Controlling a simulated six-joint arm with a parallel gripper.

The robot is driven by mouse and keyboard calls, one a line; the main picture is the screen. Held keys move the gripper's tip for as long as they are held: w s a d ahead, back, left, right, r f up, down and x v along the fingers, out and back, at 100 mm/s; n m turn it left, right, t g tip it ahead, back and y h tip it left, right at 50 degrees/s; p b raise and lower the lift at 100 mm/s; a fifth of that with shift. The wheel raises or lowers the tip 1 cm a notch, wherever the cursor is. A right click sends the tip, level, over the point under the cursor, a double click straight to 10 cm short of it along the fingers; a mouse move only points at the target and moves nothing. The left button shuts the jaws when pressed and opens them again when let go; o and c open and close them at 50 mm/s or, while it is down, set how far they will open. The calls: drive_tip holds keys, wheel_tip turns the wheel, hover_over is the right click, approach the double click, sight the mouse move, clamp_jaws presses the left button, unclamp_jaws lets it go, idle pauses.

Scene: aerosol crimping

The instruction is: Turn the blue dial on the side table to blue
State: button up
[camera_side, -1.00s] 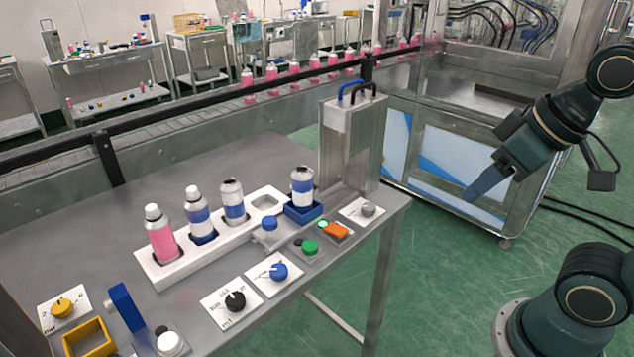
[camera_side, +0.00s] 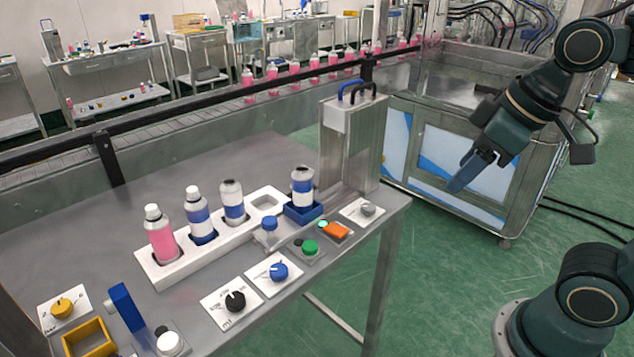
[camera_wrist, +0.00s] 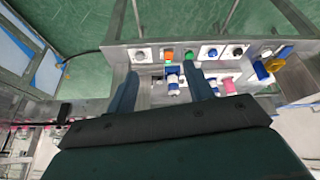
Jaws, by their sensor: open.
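The blue dial (camera_side: 279,271) sits on a white square plate at the front edge of the side table (camera_side: 190,300). In the wrist view the blue dial (camera_wrist: 212,52) shows small near the table edge, beyond my fingers. My gripper (camera_side: 462,182) is in the air to the right of the table, over the green floor and well apart from the dial. Its two blue fingers show spread apart in the wrist view (camera_wrist: 163,85), with nothing held between them. The dial's markings are too small to read.
A black dial (camera_side: 235,300) is beside the blue one. A green button (camera_side: 309,247), orange switch (camera_side: 335,230) and grey dial (camera_side: 367,209) lie to its right. A white rack (camera_side: 160,272) with several cans stands behind. A steel press (camera_side: 352,145) rises at the table's right end.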

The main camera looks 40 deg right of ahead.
drive_tip(key=w+a+r+n+g, duration=0.1)
drive_tip(key=w+a+n, duration=0.25)
drive_tip(key=w, duration=0.25)
drive_tip(key=n+g, duration=0.4)
drive_tip(key=n, duration=1)
hover_over(278, 269)
wheel_tip(278, 269, down, 8)
drive_tip(key=shift+f, duration=0.2)
drive_tip(key=shift+f, duration=0.15)
drive_tip(key=shift+m, duration=0.25)
wheel_tip(278, 269, down, 14)
drive_tip(key=shift+r, duration=0.25)
drive_tip(key=c, duration=1)
